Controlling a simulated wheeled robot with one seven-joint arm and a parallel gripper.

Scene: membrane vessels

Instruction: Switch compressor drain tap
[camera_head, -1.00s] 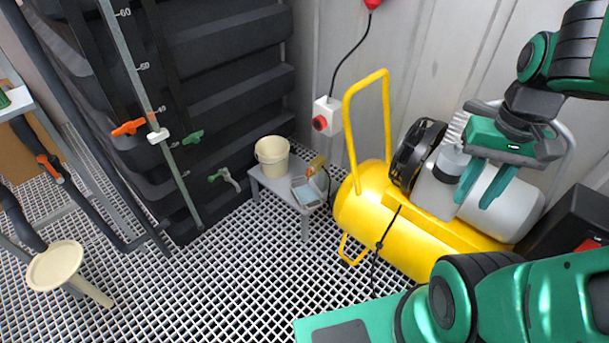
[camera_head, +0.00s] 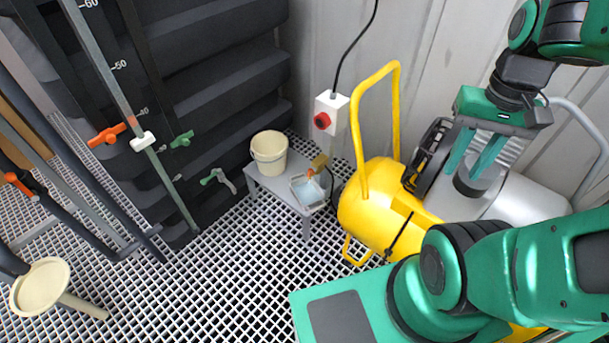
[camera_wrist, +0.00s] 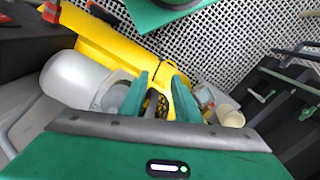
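The yellow compressor (camera_head: 378,215) stands right of centre in the head view, with a yellow hoop handle, a black fan and a grey cylinder on top. It also shows in the wrist view (camera_wrist: 100,48). My gripper (camera_head: 468,174) is above the compressor, pointing down, fingers apart and empty. In the wrist view my gripper (camera_wrist: 159,104) also has spread fingers. My arm hides part of the compressor's right side.
A low grey bench (camera_head: 268,181) holds a cream bucket (camera_head: 269,154) and the tray (camera_head: 307,190). A red-knobbed switch box (camera_head: 331,112) is on the wall. Black tank (camera_head: 220,65) valves have orange and green handles. A cream stool (camera_head: 40,286) stands left. Grated floor (camera_head: 230,265) is clear between.

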